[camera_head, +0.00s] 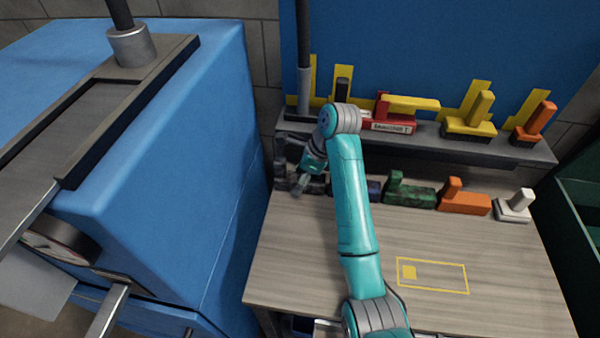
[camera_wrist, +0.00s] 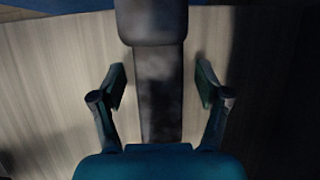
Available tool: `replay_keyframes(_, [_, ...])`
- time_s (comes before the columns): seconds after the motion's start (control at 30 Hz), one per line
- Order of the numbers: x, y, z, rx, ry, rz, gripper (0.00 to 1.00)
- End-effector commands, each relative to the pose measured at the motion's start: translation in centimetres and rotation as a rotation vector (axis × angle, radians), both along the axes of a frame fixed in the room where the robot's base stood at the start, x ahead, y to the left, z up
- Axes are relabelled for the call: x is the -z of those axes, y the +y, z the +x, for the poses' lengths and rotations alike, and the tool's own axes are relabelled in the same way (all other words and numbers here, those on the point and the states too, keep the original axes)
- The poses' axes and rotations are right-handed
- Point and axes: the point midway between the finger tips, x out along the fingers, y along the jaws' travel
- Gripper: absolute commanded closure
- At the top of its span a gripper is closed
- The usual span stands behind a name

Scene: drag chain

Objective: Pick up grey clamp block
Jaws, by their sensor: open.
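The dark grey clamp block (camera_head: 280,172) stands at the left end of the row of blocks on the wooden table. My arm partly hides it in the head view. In the wrist view the grey block (camera_wrist: 158,100) runs lengthwise between my fingers, with its raised part (camera_wrist: 151,22) at the top of the picture. My gripper (camera_head: 297,189) points down at the block. In the wrist view my gripper (camera_wrist: 160,80) is open, with one finger on each side of the block and a visible gap on both sides.
To the right in the row stand a dark blue block (camera_head: 373,190), a green block (camera_head: 410,193), an orange block (camera_head: 464,202) and a whitish block (camera_head: 515,208). A shelf (camera_head: 470,150) with more blocks stands behind. A yellow outlined rectangle (camera_head: 433,290) marks clear tabletop. A blue machine (camera_head: 215,130) is left.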

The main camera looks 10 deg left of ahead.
Motion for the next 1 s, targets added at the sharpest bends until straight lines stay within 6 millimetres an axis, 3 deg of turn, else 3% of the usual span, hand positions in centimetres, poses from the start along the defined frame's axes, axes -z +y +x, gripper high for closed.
replay_keyframes(0.33, [0.77, 0.43, -0.56, 0.001, 0.0, 0.0, 0.25])
replay_keyframes(0.37, [0.77, 0.43, -0.55, 0.001, 0.0, 0.0, 0.3])
replay_keyframes(0.63, [0.77, 0.43, -0.55, 0.001, 0.0, 0.0, 0.97])
replay_keyframes(1.0, [0.47, 0.36, -0.36, 0.0, -0.001, 0.001, 1.0])
